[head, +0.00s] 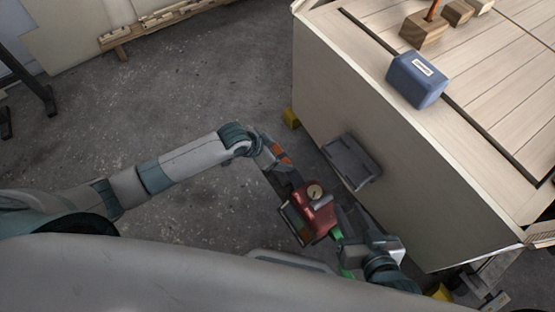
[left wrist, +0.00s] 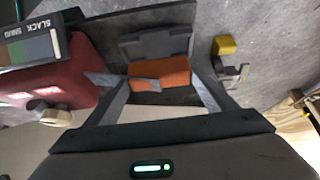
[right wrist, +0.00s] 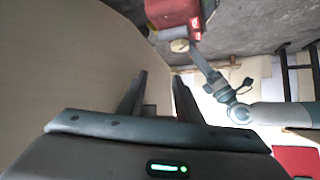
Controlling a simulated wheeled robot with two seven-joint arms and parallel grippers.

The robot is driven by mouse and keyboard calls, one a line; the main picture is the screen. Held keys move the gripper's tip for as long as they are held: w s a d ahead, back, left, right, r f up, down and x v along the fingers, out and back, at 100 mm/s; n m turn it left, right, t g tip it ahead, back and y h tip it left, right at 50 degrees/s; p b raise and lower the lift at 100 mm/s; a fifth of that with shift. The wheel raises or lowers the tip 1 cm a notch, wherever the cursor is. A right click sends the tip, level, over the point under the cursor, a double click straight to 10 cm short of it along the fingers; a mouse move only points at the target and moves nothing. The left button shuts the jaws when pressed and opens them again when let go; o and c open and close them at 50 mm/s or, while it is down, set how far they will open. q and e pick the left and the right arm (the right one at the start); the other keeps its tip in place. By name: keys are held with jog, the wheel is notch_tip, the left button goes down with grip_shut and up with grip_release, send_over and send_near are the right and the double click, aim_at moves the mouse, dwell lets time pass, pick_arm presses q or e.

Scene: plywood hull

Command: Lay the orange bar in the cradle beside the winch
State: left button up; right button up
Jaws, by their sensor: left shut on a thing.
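My left gripper (head: 279,156) is shut on the orange bar (left wrist: 160,75), which also shows in the head view (head: 286,159). A dark grey notched piece (left wrist: 155,42), perhaps the cradle, lies just beyond the bar; I cannot tell whether they touch. My right gripper (right wrist: 160,95) is open and empty, beside the winch near the hull wall.
The plywood hull (head: 340,90) rises on the right. A grey bracket (head: 350,162) juts from its side, close to both grippers. A blue box (head: 417,80) and wooden blocks (head: 422,32) sit on top. A yellow block (head: 290,118) stands at its foot.

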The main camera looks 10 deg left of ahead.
pick_arm(q)
notch_tip(320, 180, down, 3)
jog(key=shift+f+b, duration=0.15)
jog(key=shift+b, duration=0.35)
jog(key=shift+f, duration=0.35)
pick_arm(e)
jog(key=shift+w+a+r+t+y, duration=0.15)
jog(key=shift+w+a+r+t, duration=0.15)
jog(key=shift+r+t, duration=0.25)
jog(key=shift+w+a+r+t+y, duration=0.15)
jog(key=shift+w+r+t, duration=0.2)
jog(key=shift+r, duration=0.25)
jog(key=shift+w+a+r+t+y, duration=0.1)
jog(key=shift+w+a+r+t, duration=0.25)
jog(key=shift+r, duration=0.25)
pick_arm(q)
jog(key=shift+f, duration=0.2)
pick_arm(e)
jog(key=shift+d, duration=0.1)
pick_arm(q)
jog(key=o, duration=1.2)
